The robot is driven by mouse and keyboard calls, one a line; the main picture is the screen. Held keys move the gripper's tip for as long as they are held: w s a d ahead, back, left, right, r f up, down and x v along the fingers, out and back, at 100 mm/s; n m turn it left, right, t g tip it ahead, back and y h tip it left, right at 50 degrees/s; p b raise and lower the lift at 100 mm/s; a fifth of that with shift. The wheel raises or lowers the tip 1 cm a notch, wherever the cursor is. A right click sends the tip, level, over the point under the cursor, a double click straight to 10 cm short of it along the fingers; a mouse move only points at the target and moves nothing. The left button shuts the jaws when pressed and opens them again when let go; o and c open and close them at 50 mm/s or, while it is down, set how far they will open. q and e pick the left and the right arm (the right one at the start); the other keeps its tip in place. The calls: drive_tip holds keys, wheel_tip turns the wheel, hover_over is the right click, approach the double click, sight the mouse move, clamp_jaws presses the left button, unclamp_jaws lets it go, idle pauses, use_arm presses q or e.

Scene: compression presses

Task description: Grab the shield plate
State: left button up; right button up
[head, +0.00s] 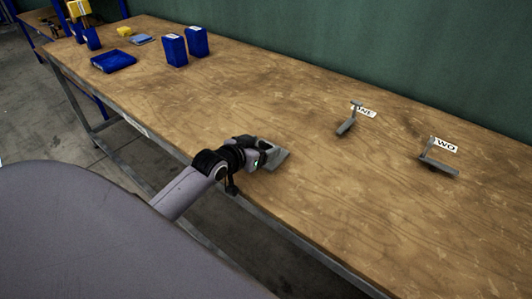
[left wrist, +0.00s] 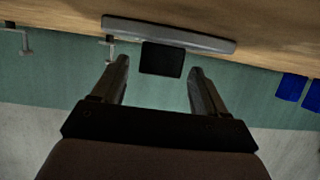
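A grey plate with slanted faces (head: 277,156), likely the shield plate, rests near the front edge of the wooden table. In the left wrist view it shows as a long grey bar (left wrist: 205,43) with a dark block (left wrist: 162,59) on the near side. My left gripper (head: 263,156) reaches in low over the table edge, right at the plate. In the wrist view my left gripper (left wrist: 159,68) is open, one finger on each side of the dark block. Small gaps show between fingers and block. My right gripper is not in view.
Two small grey presses with label cards, one (head: 347,121) and another (head: 438,161), stand farther right on the table (head: 330,190). Blue bins (head: 174,51), a blue tray (head: 113,61) and a yellow item (head: 125,31) stand at the far left. The table's middle is clear.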

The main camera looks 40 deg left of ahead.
use_arm(q)
drive_tip(key=c, duration=1)
drive_tip(key=shift+c, duration=0.5)
drive_tip(key=shift+r, duration=0.2)
